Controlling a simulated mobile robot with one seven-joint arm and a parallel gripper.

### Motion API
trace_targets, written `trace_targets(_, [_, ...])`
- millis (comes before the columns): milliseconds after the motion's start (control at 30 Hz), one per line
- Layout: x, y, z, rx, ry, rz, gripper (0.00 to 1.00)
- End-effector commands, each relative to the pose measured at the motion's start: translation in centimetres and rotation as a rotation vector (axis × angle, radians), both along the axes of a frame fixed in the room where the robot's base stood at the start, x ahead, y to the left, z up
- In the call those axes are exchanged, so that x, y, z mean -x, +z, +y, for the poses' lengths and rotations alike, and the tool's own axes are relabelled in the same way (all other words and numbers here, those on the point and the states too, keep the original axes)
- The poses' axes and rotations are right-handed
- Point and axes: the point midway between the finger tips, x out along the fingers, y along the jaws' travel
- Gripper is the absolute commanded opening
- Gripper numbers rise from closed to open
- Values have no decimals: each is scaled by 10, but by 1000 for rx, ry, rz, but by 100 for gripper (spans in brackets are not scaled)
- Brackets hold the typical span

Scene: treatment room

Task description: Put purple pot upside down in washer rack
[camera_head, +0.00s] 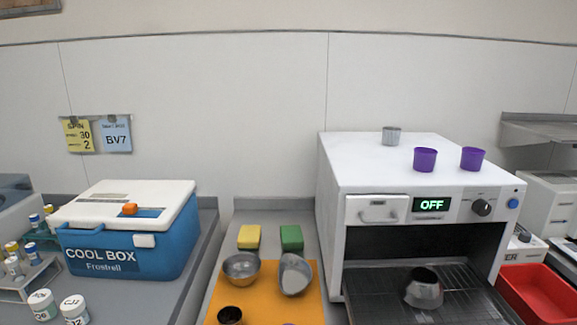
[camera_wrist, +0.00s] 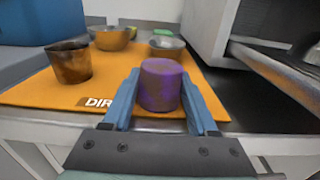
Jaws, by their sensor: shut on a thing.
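In the wrist view my gripper (camera_wrist: 160,88) is shut on a purple pot (camera_wrist: 161,86) with brown stains, one blue finger on each side. The pot's upper face looks flat and closed, as if bottom up. It is over the front edge of the orange mat (camera_wrist: 35,93); I cannot tell the gap below it. In the head view only a purple sliver shows at the bottom edge, and my gripper is out of sight. The washer rack (camera_head: 375,305) is a wire shelf in the open front of the white washer (camera_head: 350,165). A metal pot (camera_head: 424,288) stands on it, seemingly upside down.
Two purple pots (camera_head: 425,159) (camera_head: 472,158) and a grey cup (camera_head: 391,135) stand on the washer. A cool box (camera_head: 130,230) is left; a red bin (camera_head: 540,295) is right.

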Motion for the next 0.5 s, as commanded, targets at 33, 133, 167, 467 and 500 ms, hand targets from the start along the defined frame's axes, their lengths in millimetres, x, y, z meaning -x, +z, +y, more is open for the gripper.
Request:
trace_targets(33, [0, -1, 0, 0, 0, 0, 62])
trace_targets(133, [0, 0, 0, 0, 0, 0, 80])
trace_targets(167, [0, 0, 0, 0, 0, 0, 86])
trace_targets(467, [0, 0, 0, 0, 0, 0, 94])
trace_targets(500, [1, 0, 0, 0, 0, 0, 94])
